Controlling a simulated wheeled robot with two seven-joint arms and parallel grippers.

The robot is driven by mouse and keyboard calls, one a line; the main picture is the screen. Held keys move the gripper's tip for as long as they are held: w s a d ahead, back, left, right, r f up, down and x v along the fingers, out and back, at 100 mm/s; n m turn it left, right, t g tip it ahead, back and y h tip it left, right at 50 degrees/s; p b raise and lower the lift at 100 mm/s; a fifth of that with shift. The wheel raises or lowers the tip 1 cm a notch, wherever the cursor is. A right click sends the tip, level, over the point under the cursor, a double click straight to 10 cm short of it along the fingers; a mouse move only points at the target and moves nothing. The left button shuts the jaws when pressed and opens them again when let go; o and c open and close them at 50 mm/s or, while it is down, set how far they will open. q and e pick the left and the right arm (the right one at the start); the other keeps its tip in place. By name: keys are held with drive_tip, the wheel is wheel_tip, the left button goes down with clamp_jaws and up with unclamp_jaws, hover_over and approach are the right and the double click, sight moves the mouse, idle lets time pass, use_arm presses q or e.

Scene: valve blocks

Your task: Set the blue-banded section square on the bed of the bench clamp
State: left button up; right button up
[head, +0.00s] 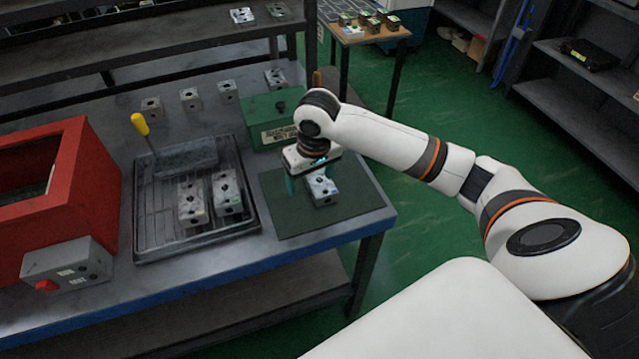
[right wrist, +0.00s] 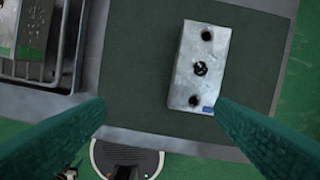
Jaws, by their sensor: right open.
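A grey metal block (head: 322,188) with several dark holes lies on the dark green mat at the bench's right end. In the right wrist view this block (right wrist: 198,75) shows a small blue mark at its lower corner; I take it as the blue-banded section. My right gripper (right wrist: 161,104) is open and empty above the mat, its right fingertip close to the block's marked corner; contact cannot be told. A grey fixture with a yellow-handled lever (head: 140,124) stands at the back of the slatted tray, likely the bench clamp. My left gripper is out of view.
Two similar blocks (head: 192,200) stand in the slatted tray (head: 143,228). A green box (head: 275,118) sits behind the mat (head: 350,212). A red open housing (head: 70,190) and a grey button box (head: 70,262) are at left. Several small blocks line the bench's back.

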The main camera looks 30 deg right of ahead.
drive_tip(key=m, duration=0.2)
approach(320, 180)
drive_tip(key=f, duration=0.3)
drive_tip(key=w+f, duration=0.1)
drive_tip(key=f, duration=0.2)
drive_tip(key=f+p, duration=0.1)
drive_tip(key=f, duration=0.3)
drive_tip(key=shift+w, duration=0.2)
drive_tip(key=c, duration=1.5)
drive_tip(key=shift+r, duration=0.15)
